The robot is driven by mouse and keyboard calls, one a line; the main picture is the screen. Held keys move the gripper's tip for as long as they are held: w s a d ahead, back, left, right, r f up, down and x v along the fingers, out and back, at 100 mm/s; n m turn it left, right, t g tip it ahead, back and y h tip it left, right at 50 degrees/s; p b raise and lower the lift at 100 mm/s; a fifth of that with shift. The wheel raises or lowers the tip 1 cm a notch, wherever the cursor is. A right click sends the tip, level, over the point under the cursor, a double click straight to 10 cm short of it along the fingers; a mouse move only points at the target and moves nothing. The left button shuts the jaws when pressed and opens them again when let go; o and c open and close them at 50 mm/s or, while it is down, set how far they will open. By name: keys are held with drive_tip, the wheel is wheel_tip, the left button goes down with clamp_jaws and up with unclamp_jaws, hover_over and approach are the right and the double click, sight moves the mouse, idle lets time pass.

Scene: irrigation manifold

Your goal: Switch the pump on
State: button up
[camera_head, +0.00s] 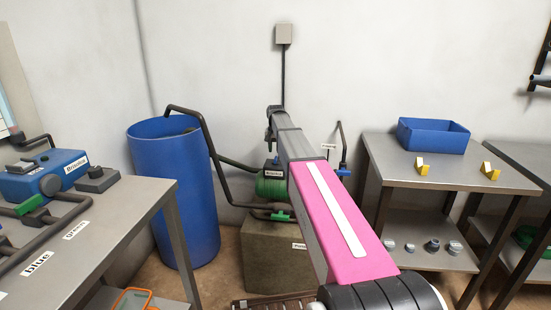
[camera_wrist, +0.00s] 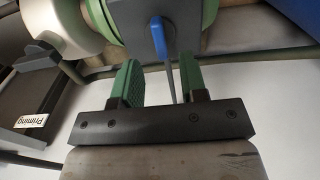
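The pump (camera_head: 270,187) is a green, rounded body on a stone-like block at the back wall, partly hidden by my arm in the head view. In the wrist view its green housing (camera_wrist: 210,10) shows close up with a dark grey box (camera_wrist: 188,36) on it. A blue lever (camera_wrist: 158,36) sticks out from the grey box, with a thin rod beside it. My gripper (camera_wrist: 160,70) is open and empty, its two green-padded fingers apart. The lever shows just beyond the gap between the fingers; I cannot tell whether they touch it. The gripper's fingers cannot be made out in the head view.
A white fitting with a grey handle (camera_wrist: 38,57) and a "Priming" plate (camera_wrist: 30,121) are close on the left in the wrist view. A blue barrel (camera_head: 172,190) and pipes stand left of the pump. Metal tables (camera_head: 455,180) flank it, one holding a blue bin (camera_head: 433,136).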

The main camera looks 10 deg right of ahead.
sight(276, 158)
drive_tip(key=shift+f, duration=2.35)
clamp_jaws()
